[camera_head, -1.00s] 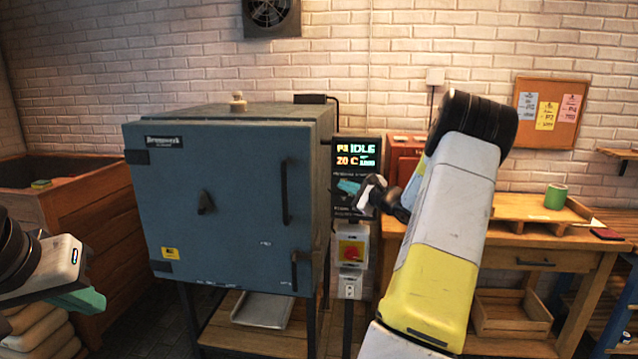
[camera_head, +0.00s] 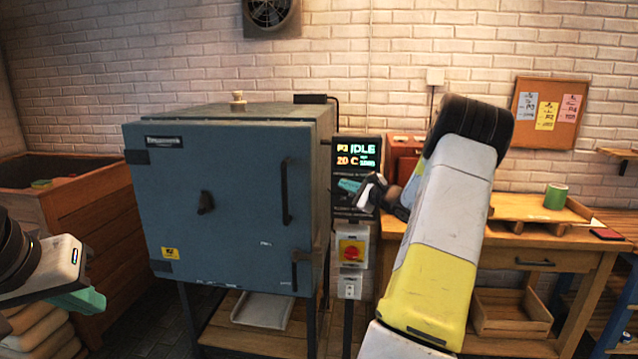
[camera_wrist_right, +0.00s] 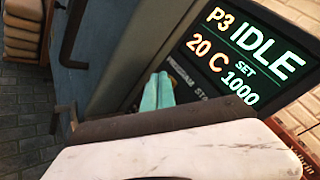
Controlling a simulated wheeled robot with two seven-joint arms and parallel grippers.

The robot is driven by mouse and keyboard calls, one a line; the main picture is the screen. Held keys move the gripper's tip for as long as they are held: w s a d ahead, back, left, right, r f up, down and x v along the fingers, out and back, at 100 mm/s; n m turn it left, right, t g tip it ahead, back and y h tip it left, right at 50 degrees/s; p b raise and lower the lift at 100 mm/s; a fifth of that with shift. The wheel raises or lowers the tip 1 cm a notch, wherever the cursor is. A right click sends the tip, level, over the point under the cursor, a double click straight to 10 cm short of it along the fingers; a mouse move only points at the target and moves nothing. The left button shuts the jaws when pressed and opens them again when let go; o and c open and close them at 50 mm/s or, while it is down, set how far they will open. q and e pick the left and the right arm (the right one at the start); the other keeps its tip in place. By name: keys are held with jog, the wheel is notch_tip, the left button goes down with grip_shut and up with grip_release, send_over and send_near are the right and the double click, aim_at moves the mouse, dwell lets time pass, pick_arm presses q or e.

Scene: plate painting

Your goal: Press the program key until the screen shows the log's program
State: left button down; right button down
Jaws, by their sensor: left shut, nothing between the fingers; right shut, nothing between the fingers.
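The controller screen (camera_head: 358,154) on the kiln's right side reads P3 IDLE, 20 C. In the right wrist view the screen (camera_wrist_right: 245,55) shows the same, with SET 1000. Below it is a key row with a PROGRAM label (camera_wrist_right: 183,80) and a partly hidden START label. My right gripper (camera_head: 347,185) is shut and empty, its teal fingertips (camera_wrist_right: 159,80) at the panel beside the PROGRAM label. The fingers hide the key, so contact cannot be told. My left gripper (camera_head: 95,299) is shut and empty at the lower left. No log is readable.
The blue-grey kiln (camera_head: 230,240) stands closed left of the panel. A red and yellow switch (camera_head: 351,250) sits below the panel. A wooden workbench (camera_head: 560,248) is at right, under a corkboard (camera_head: 525,130) with cards too small to read surely.

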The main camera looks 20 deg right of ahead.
jog(key=shift+w+d, duration=0.15)
jog(key=shift+w, duration=0.05)
dwell(0.6)
jog(key=shift+s+a, duration=0.45)
jog(key=shift+s, duration=0.2)
jog(key=s+a, duration=0.1)
jog(key=s, duration=0.2)
jog(key=s+a, duration=0.1)
jog(key=shift+s+a, duration=0.15)
jog(key=shift+a, duration=0.15)
dwell(0.6)
